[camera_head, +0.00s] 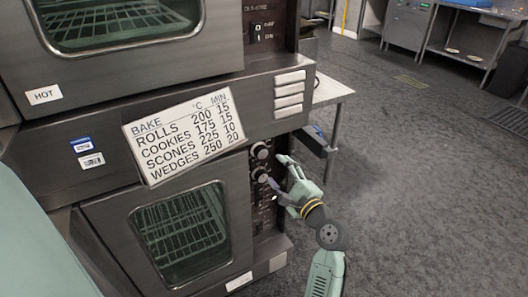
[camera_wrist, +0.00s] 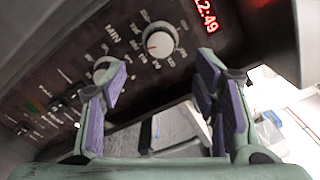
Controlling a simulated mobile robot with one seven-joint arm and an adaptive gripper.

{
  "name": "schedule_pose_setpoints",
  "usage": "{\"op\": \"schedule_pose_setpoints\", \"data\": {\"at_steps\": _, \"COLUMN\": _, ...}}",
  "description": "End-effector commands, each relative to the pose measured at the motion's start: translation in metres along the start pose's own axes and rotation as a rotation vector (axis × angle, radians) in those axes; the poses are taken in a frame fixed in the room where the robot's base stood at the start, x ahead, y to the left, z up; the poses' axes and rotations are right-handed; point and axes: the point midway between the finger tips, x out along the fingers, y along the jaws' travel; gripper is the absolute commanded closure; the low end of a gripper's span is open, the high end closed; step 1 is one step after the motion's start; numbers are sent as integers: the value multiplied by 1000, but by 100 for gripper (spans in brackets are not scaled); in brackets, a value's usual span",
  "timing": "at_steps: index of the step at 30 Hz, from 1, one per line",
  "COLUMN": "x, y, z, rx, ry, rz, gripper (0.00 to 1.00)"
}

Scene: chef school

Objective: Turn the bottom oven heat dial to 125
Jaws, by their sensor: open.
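The bottom oven's control panel carries two round pale dials. The upper dial (camera_head: 260,151), apparently the heat dial, also shows in the wrist view (camera_wrist: 161,40) with a ring of numbers and a red mark toward its left side; the exact setting is too small to read. The lower dial (camera_head: 261,174) shows in the wrist view (camera_wrist: 101,68), partly behind the left finger, near the label MIN. My gripper (camera_head: 277,171) is open and empty, facing the panel beside the dials. In the wrist view its fingertips (camera_wrist: 161,76) stand apart below the upper dial, with nothing between them.
A red clock display (camera_wrist: 205,14) sits beside the upper dial. Several switches (camera_wrist: 55,105) lie past the lower dial. A bake chart (camera_head: 182,133) hangs on the oven front above the bottom oven door (camera_head: 180,235). A metal table (camera_head: 333,92) stands behind; the floor to the right is clear.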

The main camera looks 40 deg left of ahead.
Motion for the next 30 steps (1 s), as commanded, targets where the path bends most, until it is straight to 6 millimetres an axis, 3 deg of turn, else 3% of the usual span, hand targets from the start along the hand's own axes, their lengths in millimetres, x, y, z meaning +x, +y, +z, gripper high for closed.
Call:
{"op": "schedule_pose_setpoints", "data": {"at_steps": 6, "x": 44, "y": -2, "z": 2, "rx": -3, "ry": -2, "rz": 1, "gripper": 45}}
{"op": "schedule_pose_setpoints", "data": {"at_steps": 12, "x": 73, "y": -2, "z": 1, "rx": -3, "ry": -1, "rz": 0, "gripper": 45}}
{"op": "schedule_pose_setpoints", "data": {"at_steps": 25, "x": 84, "y": -1, "z": 0, "rx": -4, "ry": 1, "rz": -1, "gripper": 45}}
{"op": "schedule_pose_setpoints", "data": {"at_steps": 30, "x": 84, "y": -1, "z": 0, "rx": -4, "ry": 1, "rz": -1, "gripper": 55}}
